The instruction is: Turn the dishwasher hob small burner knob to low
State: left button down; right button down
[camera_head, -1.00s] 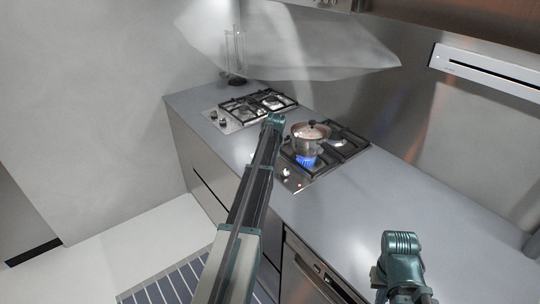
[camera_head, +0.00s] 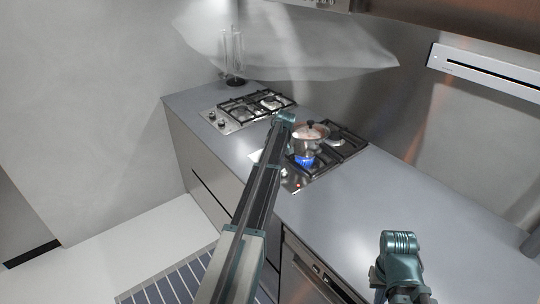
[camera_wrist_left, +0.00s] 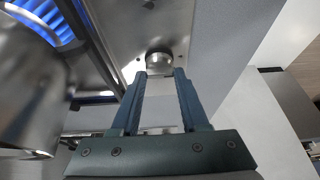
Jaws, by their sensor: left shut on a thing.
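In the left wrist view, a round silver knob (camera_wrist_left: 159,58) stands on the steel panel of the near hob. My left gripper (camera_wrist_left: 159,73) has its fingertips at the knob, one on each side, and is shut on it. The knob's pointer cannot be made out. In the head view, the near hob (camera_head: 296,184) shows a blue flame (camera_head: 304,160) under a steel pot (camera_head: 308,141). My left arm reaches over the hob's left side and hides the knob and gripper there. Of my right arm only the wrist part shows at lower right; its jaws are hidden.
The pot stands close to my left gripper, at the left of the wrist view (camera_wrist_left: 28,85). A second hob (camera_head: 240,112) lies farther back, with a glass vessel (camera_head: 233,60) behind it. The grey counter (camera_head: 370,215) is clear on the right.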

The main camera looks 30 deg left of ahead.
pick_arm(q)
jog(key=shift+c, duration=2)
grip_release()
jog(key=p+v, duration=1.2)
jog(key=v, duration=0.1)
jog(key=shift+d+r+p, duration=0.25)
jog(key=shift+r+p, duration=0.05)
jog(key=shift+p, duration=0.1)
pick_arm(e)
notch_tip(320, 180, up, 13)
jog(key=shift+f, duration=0.15)
